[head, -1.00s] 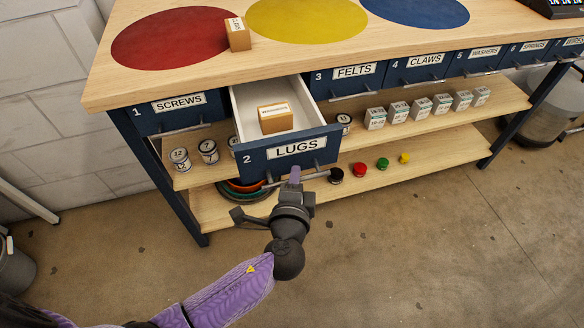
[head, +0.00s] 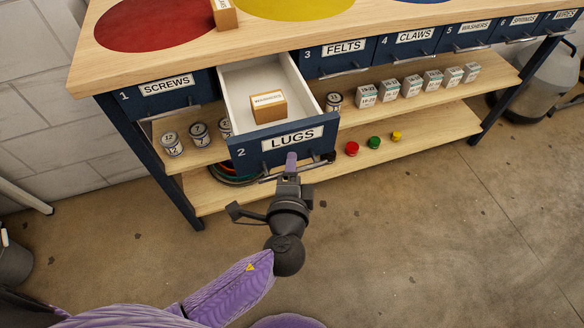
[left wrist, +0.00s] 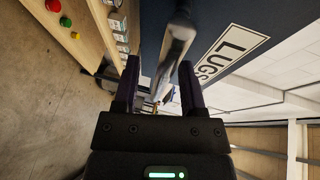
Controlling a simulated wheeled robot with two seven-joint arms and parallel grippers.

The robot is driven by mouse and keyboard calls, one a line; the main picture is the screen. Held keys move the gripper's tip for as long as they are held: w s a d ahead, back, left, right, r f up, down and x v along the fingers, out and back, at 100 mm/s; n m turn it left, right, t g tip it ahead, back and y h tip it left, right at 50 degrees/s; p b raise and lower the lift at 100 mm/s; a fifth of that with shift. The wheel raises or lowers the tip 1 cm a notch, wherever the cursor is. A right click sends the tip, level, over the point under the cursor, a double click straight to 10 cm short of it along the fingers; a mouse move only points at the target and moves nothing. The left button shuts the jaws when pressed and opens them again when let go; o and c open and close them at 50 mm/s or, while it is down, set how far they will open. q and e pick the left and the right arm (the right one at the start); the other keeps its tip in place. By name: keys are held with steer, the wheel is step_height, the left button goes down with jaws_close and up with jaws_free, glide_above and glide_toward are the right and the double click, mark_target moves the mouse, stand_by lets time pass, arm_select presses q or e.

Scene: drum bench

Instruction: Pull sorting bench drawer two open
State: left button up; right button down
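Drawer two (head: 250,156), blue with a white LUGS label, stands well out from the bench, its white inside showing. A small tan labelled box (head: 268,106) lies in it. My left gripper (head: 291,165) is at the drawer's dark bar handle (head: 322,161). In the left wrist view, the two fingers (left wrist: 160,80) stand apart with the handle bar (left wrist: 177,48) between them, nearer the right finger; a gap shows beside the left finger. The LUGS label (left wrist: 232,52) shows beyond. My right gripper is not in view.
The wooden bench top (head: 100,62) carries red, yellow and blue discs. Drawer one, SCREWS (head: 185,97), and drawer three, FELTS (head: 325,62), look closed. Cans (head: 171,145) and small boxes (head: 366,95) stand on the shelf below. The floor in front is clear.

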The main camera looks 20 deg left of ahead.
arm_select(q)
steer(key=p+v, duration=0.2)
steer(key=v, duration=0.8)
